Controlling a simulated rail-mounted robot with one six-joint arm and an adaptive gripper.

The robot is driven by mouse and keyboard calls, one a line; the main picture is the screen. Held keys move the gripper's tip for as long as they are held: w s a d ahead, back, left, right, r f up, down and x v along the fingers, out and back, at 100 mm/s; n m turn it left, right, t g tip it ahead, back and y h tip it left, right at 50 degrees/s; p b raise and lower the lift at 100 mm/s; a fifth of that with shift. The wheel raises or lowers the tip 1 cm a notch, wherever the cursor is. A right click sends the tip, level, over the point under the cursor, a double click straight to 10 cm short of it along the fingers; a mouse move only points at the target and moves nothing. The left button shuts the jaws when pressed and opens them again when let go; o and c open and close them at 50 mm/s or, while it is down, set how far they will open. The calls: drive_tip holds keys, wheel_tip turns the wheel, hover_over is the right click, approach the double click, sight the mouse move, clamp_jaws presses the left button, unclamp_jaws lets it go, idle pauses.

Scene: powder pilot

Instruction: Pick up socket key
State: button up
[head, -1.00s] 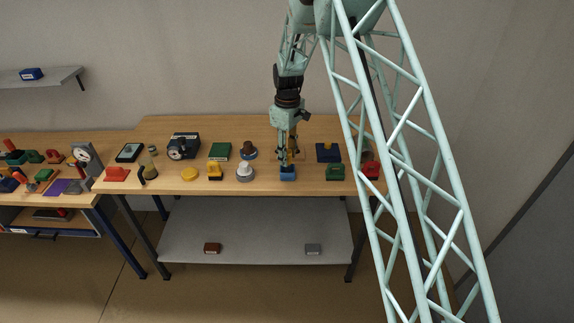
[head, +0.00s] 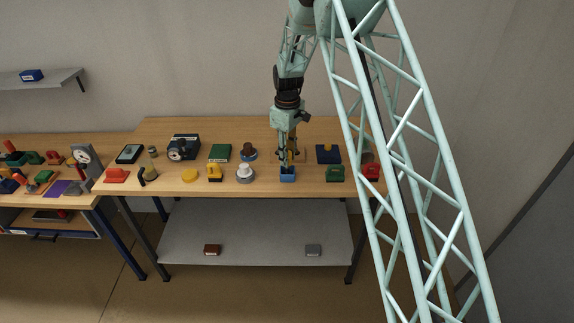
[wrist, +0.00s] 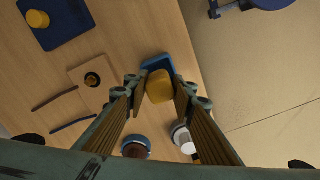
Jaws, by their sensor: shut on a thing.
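A yellow block (wrist: 159,86) sits between my gripper's fingertips in the wrist view, over a blue base (wrist: 157,64). I cannot tell for sure whether this is the socket key, or whether block and base are one piece. My gripper (head: 288,163) points down at the table's front edge in the head view, with the blue base (head: 288,175) below the fingers. The fingers are shut on the yellow block and partly hide it in the head view.
A grey lower shelf (head: 260,225) runs underneath.

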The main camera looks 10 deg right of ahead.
drive_tip(key=shift+r+p, duration=0.95)
drive_tip(key=shift+r, duration=2.45)
